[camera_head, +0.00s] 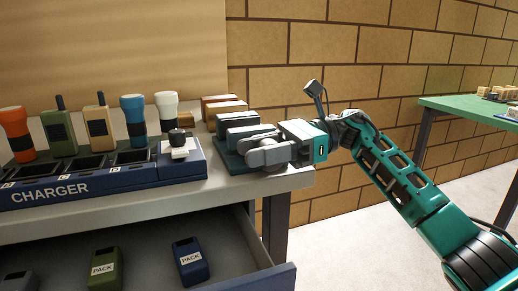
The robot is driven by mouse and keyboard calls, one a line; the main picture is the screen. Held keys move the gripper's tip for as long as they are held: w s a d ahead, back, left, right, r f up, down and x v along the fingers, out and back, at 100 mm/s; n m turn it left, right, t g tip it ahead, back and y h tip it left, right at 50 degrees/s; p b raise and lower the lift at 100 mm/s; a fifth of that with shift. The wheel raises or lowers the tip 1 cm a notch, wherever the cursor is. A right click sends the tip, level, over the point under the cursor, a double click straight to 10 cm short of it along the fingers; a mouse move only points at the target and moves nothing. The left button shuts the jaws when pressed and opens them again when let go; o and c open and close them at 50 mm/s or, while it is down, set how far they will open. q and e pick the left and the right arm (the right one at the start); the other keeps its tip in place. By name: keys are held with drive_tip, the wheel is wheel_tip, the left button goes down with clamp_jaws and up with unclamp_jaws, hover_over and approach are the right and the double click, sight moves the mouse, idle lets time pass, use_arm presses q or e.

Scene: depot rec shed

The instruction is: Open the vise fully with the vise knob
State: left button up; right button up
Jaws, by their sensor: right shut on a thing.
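The vise (237,120) is the dark teal block-like device near the right end of the grey bench. My right gripper (252,150) reaches in from the right and is shut at the near side of the vise. Its grey fingers cover the place they hold, so the vise knob is hidden behind them. I cannot tell how far apart the vise jaws are. My left gripper is not in view.
A blue charger (100,178) with several devices above and behind it stands left of the vise. Orange-brown blocks (222,103) sit behind the vise. An open drawer (245,278) with packs juts out below the bench. A green table (455,104) stands at the right.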

drive_tip(key=t+h+p, duration=0.1)
drive_tip(key=h, duration=0.3)
drive_tip(key=shift+f+p, duration=0.2)
drive_tip(key=shift+p, duration=0.1)
drive_tip(key=shift+a+f+t+h+p, duration=0.1)
drive_tip(key=shift+t+h+p, duration=0.2)
drive_tip(key=shift+h, duration=0.2)
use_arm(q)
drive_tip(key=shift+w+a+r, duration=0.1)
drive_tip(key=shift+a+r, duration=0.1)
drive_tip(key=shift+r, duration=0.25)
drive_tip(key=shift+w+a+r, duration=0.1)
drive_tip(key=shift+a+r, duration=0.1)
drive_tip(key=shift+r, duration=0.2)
use_arm(e)
drive_tip(key=shift+f+h, duration=0.15)
drive_tip(key=shift+h, duration=0.35)
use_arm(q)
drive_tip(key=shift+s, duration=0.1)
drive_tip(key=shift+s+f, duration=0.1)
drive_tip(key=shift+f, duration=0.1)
use_arm(e)
drive_tip(key=o, duration=1)
drive_tip(key=shift+f, duration=0.1)
drive_tip(key=shift+c, duration=0.2)
